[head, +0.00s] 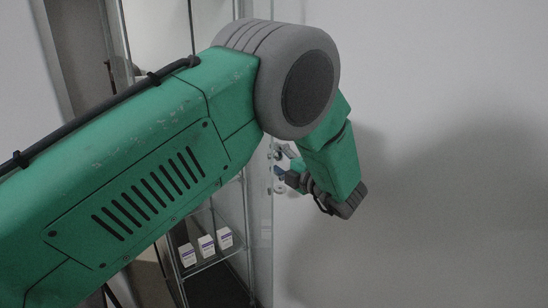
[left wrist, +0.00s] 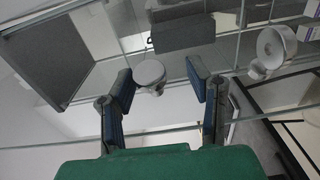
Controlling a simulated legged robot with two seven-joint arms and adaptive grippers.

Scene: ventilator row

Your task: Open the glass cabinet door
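The glass cabinet (head: 232,208) stands behind my left arm in the head view, its clear panel edge running upright near the middle. My left gripper (head: 283,168) is beside that edge, with my arm covering much of the cabinet. In the left wrist view my left gripper (left wrist: 168,80) is open, its two fingers apart. A round pale knob (left wrist: 150,73) on the glass shows between the fingers, closer to the left one. I cannot tell whether they touch. A second round knob (left wrist: 275,46) is at the right. My right gripper is not in view.
Several small white boxes (head: 207,245) stand on a glass shelf inside the cabinet. A plain pale wall (head: 440,150) fills the right of the head view. A grey panel (left wrist: 48,60) shows at the upper left of the left wrist view.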

